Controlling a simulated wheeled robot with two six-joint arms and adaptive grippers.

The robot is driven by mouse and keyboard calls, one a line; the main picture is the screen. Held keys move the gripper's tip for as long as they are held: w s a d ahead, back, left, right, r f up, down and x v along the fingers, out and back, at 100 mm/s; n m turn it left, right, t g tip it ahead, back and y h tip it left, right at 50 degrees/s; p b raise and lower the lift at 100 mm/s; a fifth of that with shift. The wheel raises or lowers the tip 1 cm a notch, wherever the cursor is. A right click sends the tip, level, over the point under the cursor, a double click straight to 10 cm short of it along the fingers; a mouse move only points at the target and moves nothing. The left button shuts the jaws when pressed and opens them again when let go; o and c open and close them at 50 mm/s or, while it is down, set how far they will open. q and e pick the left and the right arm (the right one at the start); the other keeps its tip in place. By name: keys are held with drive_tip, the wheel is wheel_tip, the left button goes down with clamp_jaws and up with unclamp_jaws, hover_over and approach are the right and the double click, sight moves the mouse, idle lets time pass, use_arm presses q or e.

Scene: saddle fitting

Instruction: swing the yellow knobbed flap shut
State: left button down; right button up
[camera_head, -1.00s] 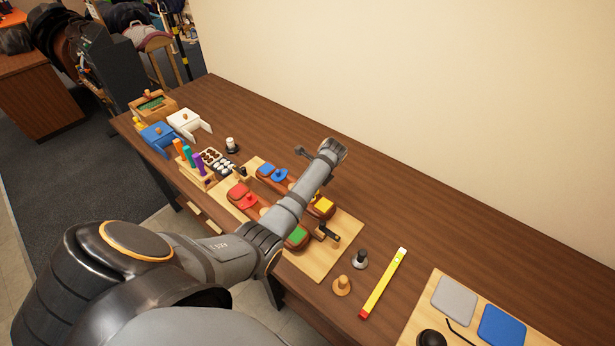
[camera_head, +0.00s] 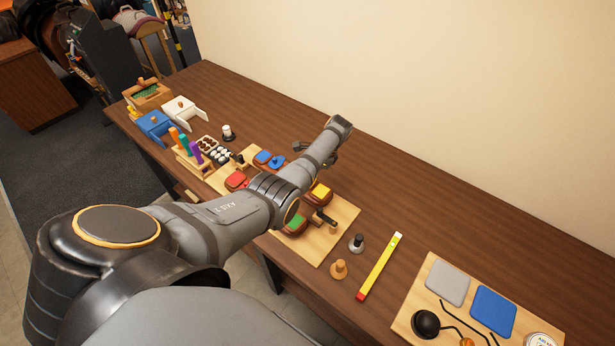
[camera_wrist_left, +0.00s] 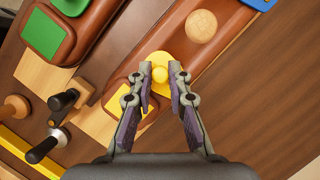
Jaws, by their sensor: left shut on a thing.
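The yellow flap (camera_wrist_left: 157,61) with its round knob (camera_wrist_left: 160,74) is in the left wrist view, beside a yellow square pad (camera_wrist_left: 121,102) on a brown saddle (camera_wrist_left: 188,62). My left gripper (camera_wrist_left: 161,88) is shut on the knob, with a fingertip on each side of it. The flap lies partly off the pad, over the brown leather; its exact angle is hard to tell. My right gripper is not in view.
A green pad (camera_wrist_left: 47,34) and a black-handled toggle (camera_wrist_left: 48,145) are close by. The table's back right is clear.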

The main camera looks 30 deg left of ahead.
use_arm(q)
drive_tip(key=shift+n, duration=0.3)
drive_tip(key=c, duration=1.3)
unclamp_jaws()
drive_tip(key=v, duration=1.2)
drive_tip(key=shift+w, duration=0.1)
